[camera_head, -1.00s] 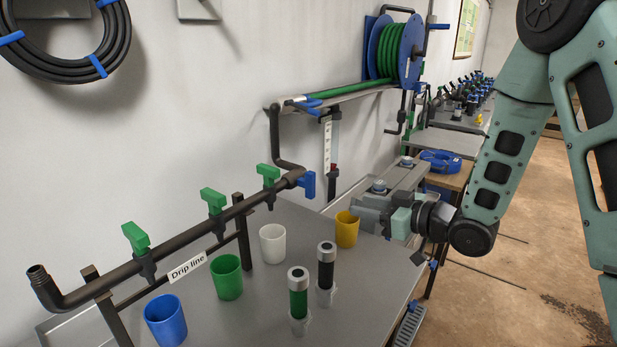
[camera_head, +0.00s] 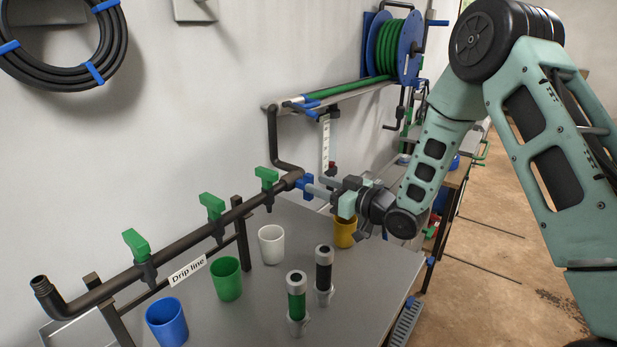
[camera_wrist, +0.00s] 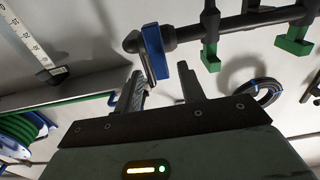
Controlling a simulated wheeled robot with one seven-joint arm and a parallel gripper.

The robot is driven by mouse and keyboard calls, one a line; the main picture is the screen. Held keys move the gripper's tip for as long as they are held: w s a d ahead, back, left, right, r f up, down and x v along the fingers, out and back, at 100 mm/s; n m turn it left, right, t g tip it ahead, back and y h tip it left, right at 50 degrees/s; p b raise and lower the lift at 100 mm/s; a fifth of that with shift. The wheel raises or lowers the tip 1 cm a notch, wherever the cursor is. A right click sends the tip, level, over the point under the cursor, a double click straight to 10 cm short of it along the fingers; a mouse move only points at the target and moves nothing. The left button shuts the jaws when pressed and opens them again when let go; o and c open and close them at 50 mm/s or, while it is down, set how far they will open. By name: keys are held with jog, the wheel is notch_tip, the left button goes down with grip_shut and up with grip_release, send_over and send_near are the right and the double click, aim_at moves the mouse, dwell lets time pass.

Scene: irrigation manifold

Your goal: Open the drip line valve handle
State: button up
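The "Drip line" pipe (camera_head: 125,271) is dark and runs along the wall above the table. A blue handle (camera_head: 304,185) sits at its right end, beside the pipe elbow. Three green handles (camera_head: 213,206) stand upright along the pipe. My gripper (camera_head: 315,187) is open and level with the blue handle, its fingers pointing left at it. In the wrist view the blue handle (camera_wrist: 154,50) appears at the gap between the two open fingertips (camera_wrist: 160,72). I cannot tell whether a finger touches it.
Blue (camera_head: 166,321), green (camera_head: 226,278), white (camera_head: 271,244) and yellow (camera_head: 346,232) cups stand on the grey table. Two capped cylinders (camera_head: 297,305) stand near its front. Coiled black hose hangs at upper left.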

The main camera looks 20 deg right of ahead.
aim_at(308, 181)
jog(key=shift+p+x, duration=0.35)
jog(key=shift+x, duration=1.85)
jog(key=shift+s, duration=0.1)
grip_shut()
